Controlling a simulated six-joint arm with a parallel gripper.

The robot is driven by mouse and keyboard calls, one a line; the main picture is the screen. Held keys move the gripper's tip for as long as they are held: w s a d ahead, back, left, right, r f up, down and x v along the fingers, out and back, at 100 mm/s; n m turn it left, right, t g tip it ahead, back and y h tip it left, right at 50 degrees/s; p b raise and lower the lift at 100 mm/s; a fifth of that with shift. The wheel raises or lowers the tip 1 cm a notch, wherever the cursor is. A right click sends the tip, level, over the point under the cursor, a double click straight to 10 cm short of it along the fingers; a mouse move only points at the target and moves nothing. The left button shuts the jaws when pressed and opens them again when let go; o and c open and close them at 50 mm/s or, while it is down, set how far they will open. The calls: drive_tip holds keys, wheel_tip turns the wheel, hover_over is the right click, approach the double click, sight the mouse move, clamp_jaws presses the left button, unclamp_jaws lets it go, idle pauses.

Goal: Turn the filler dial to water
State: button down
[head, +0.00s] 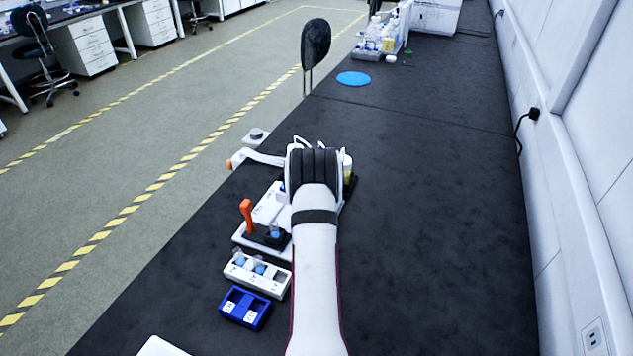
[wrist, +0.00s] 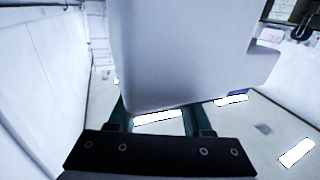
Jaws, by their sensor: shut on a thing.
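In the head view my arm and wrist cover the middle of the bench, and the gripper's jaws are hidden behind them. White parts, seemingly of the filler (head: 262,158), show to the left of my wrist. In the wrist view my gripper (wrist: 156,118) has two dark green fingers above a black plate. A large pale grey block (wrist: 190,55) fills the view in front of them. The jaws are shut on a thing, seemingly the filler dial. The dial itself, its markings and its setting cannot be made out.
An orange-handled stand (head: 247,215), a white rack (head: 257,274) with small vials and a blue tray (head: 244,308) stand along the left bench edge. A blue disc (head: 353,79) and bottles (head: 385,40) are farther back. The bench (head: 430,200) to the right is clear.

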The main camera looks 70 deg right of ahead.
drive_tip(key=shift+c, duration=1.6)
unclamp_jaws()
drive_tip(key=v, duration=1.5)
drive_tip(key=shift+a, duration=0.4)
drive_tip(key=shift+s, duration=0.1)
